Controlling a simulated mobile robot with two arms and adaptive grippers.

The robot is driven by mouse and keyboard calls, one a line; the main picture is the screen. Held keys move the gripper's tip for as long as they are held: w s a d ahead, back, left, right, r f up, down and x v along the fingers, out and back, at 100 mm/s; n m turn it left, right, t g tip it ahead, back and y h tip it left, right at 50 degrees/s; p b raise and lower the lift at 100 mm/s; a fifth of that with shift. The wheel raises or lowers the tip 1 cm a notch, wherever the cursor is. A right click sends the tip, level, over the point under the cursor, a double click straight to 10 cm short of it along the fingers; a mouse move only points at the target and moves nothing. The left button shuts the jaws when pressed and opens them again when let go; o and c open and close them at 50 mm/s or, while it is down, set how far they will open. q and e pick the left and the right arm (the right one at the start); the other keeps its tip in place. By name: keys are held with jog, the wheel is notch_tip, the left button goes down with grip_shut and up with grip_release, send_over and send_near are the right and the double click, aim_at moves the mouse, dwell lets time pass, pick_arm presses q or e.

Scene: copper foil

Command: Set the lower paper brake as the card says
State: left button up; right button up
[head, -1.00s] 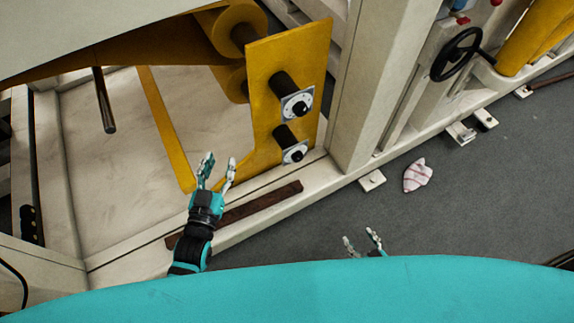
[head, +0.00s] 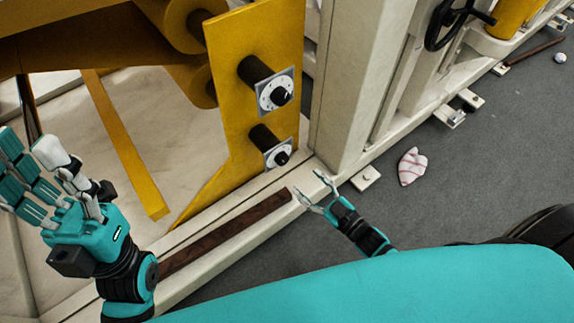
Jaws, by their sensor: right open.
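The lower paper brake is a black knob (head: 282,157) on a pale dial plate with marks, at the end of a dark shaft on the yellow bracket (head: 235,60). A matching upper brake knob (head: 281,96) sits above it. The dial marks are too small to read. No card is recognisable in view. My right gripper (head: 309,190) is open and empty, in the picture below and to the right of the lower knob, apart from it. My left gripper (head: 45,165) is at the left edge with its fingers spread, empty and away from both knobs.
A dark brown bar (head: 225,232) lies along the pale machine frame below the brakes. A pale post (head: 360,80) stands to their right. A black handwheel (head: 455,20) is at the top right. A striped crumpled cloth or paper (head: 411,167) lies on the grey floor.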

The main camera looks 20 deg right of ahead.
aim_at(285, 161)
jog(key=b+x, duration=0.2)
jog(key=x, duration=0.7)
jog(key=shift+w, duration=0.15)
jog(key=c, duration=1.2)
jog(key=shift+o, duration=0.2)
jog(key=shift+r+n+p, duration=0.15)
jog(key=shift+n+p, duration=0.3)
jog(key=shift+n, duration=0.15)
jog(key=shift+n+p, duration=0.35)
jog(key=shift+n, duration=0.25)
jog(key=n, duration=0.3)
jog(key=shift+p, duration=0.35)
